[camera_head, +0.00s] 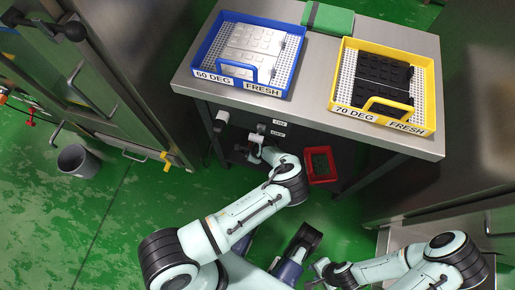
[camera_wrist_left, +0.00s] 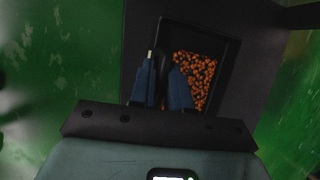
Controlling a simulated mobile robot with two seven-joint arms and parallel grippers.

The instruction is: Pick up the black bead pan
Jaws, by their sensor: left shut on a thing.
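The black bead pan (camera_wrist_left: 232,62) shows in the left wrist view as a dark box with many orange beads inside. My left gripper (camera_wrist_left: 164,65) is shut on its near-left part, one blue finger on each side of a dark piece. Exactly which part it grips is too dark to tell. In the head view my left arm reaches to the front of the table's dark underside, where the gripper and pan are hard to make out. My right gripper (camera_head: 319,272) is low at the bottom middle, away from the pan; its opening is unclear.
On the steel table (camera_head: 312,98) stand a blue tray (camera_head: 213,52) labelled 60 DEG, a yellow tray (camera_head: 436,95) labelled 70 DEG and a green folded cloth (camera_head: 328,19). A red bin (camera_head: 322,181) is below. A grey bucket (camera_head: 78,160) stands on the green floor at left.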

